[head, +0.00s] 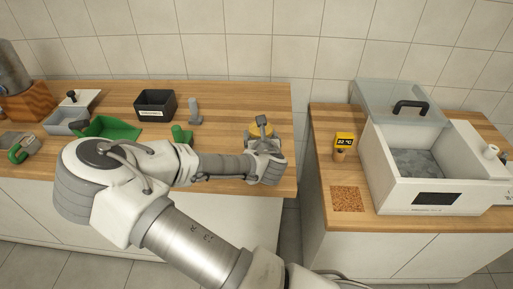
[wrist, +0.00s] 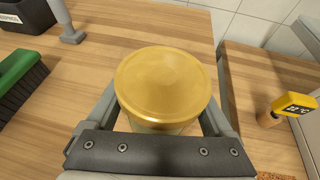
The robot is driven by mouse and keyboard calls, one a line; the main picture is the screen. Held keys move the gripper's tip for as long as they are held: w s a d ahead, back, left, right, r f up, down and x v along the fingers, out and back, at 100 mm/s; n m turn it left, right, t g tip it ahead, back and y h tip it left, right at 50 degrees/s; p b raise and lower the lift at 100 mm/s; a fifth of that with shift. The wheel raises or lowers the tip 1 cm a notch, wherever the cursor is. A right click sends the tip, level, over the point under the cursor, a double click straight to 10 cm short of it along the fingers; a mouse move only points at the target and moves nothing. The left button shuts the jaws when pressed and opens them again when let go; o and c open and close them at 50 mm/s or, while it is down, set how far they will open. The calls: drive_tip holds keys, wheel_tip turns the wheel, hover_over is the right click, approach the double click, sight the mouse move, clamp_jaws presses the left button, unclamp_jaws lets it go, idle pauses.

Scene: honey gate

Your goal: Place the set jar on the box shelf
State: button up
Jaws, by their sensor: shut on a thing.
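The jar has a gold lid (wrist: 163,82) and fills the middle of the wrist view. My gripper (wrist: 160,118) is shut on it, one finger on each side. In the head view, my gripper (head: 264,144) is at the right end of the left counter, and a bit of the yellow lid (head: 257,132) shows beside it. The jar's lower part is mostly hidden, and I cannot tell whether it touches the counter. The white box (head: 388,184) stands on the right counter. Its grey shelf (head: 408,163) shows inside. Its clear lid (head: 385,98) with a black handle sits at the back, off the opening.
A gap separates the two counters. A yellow thermometer (head: 344,140) and a cork mat (head: 347,199) are left of the box. A black bin (head: 155,104), grey upright tool (head: 194,111), green dustpan (head: 112,128) and green brush (wrist: 22,83) are on the left counter.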

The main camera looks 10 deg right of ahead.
drive_tip(key=shift+a+f, duration=0.35)
drive_tip(key=shift+a, duration=0.1)
drive_tip(key=shift+f+b, duration=0.65)
drive_tip(key=shift+f, duration=1.2)
